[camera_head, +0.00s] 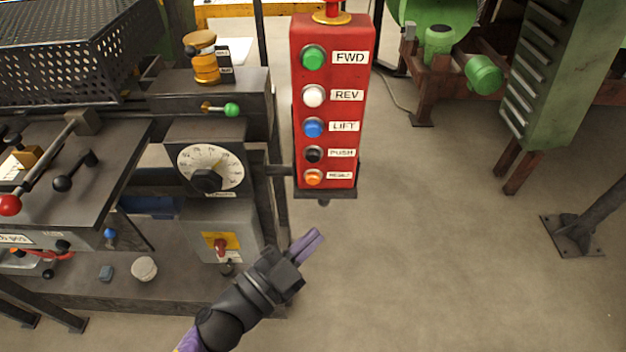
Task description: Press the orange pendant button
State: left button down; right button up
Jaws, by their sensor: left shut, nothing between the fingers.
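The red pendant box (331,110) hangs upright in the middle of the view, with a column of buttons on its front. The orange button (313,177) is the lowest, below the black button (313,154), with a small white label to its right. My left gripper (314,238) comes in from the bottom left. Its purple fingers are shut and empty. They point up and right, below the pendant's bottom edge and apart from the orange button. My right gripper is out of the frame.
Left of the pendant stands the machine with a dial (209,169), a green-knobbed lever (231,110) and a yellow switch plate (220,243). A bracket joins the pendant to it. A green cabinet (560,75) stands at right. The floor (430,250) right of the gripper is clear.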

aim_at(320, 182)
pick_arm(q)
jog(key=w+b, duration=0.1)
jog(key=w, duration=0.7)
jog(key=shift+b, duration=0.4)
dwell(0.5)
dwell(1.0)
jog(key=shift+w, duration=0.35)
jog(key=shift+w, duration=0.5)
dwell(0.5)
dwell(0.4)
jog(key=shift+s+p, duration=0.35)
jog(key=shift+s, duration=0.55)
